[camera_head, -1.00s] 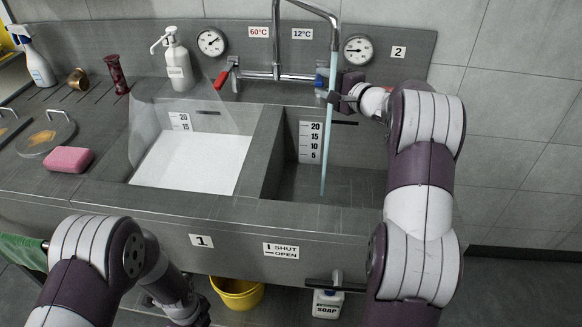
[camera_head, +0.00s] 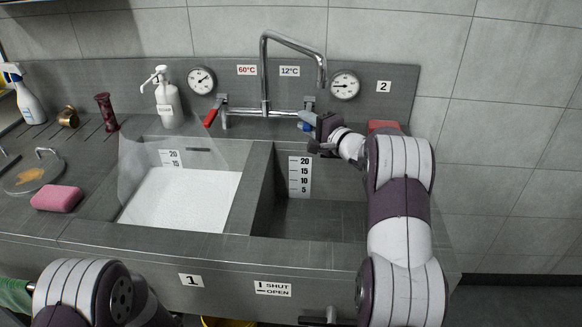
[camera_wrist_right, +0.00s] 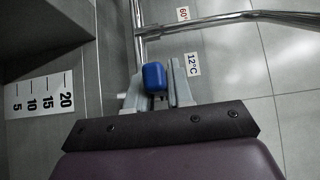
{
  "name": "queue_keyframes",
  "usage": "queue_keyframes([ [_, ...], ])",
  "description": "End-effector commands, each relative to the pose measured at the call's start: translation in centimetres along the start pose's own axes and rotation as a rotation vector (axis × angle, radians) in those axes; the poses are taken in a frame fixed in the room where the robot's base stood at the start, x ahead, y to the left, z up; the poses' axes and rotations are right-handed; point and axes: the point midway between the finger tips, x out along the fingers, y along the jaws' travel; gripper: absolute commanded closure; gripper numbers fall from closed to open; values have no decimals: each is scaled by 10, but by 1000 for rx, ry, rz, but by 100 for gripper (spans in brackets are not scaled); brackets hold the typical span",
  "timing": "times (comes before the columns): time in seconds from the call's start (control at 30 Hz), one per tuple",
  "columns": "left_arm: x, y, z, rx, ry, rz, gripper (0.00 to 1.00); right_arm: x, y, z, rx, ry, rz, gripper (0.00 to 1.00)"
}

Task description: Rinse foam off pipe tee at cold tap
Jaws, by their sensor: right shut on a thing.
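My right gripper (camera_head: 316,141) is at the cold tap beside the 12°C label, shut on its blue handle (camera_head: 304,126). In the right wrist view, the blue handle (camera_wrist_right: 154,77) sits between the two grey fingers (camera_wrist_right: 156,98). The chrome spout (camera_head: 322,75) arches over basin 2 and no water falls from it. A brass-coloured fitting (camera_head: 68,117), possibly the pipe tee, lies on the ribbed drainer at the left; I see no clear foam on it. My left arm shows at the bottom left, its gripper out of frame.
Basin 1 (camera_head: 130,209) is full of white foam, with a clear sheet at its left. Basin 2 (camera_head: 318,219) looks empty. A pink sponge (camera_head: 57,198), dark red object (camera_head: 106,112), soap pump (camera_head: 166,100) and spray bottle (camera_head: 27,98) stand around. A red item (camera_head: 383,126) is partly behind my right arm.

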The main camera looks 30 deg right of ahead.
Motion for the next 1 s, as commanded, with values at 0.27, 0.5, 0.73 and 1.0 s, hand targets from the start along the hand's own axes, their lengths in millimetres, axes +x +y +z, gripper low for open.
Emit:
queue_keyframes([
  [0.27, 0, 0, 0, 0, 0, -1, 96, 0, 5, 0, -20, 1, -16, 100],
  [0.5, 0, 0, 0, 0, 0, -1, 96, 0, 5, 0, -19, 1, -16, 57],
  [0.73, -1, 0, 0, 0, 0, -1, 96, -6, 4, 0, -19, 2, -18, 57],
  [1.0, -4, 0, 0, 0, 0, -1, 96, -70, 4, -1, -18, 6, -16, 57],
])
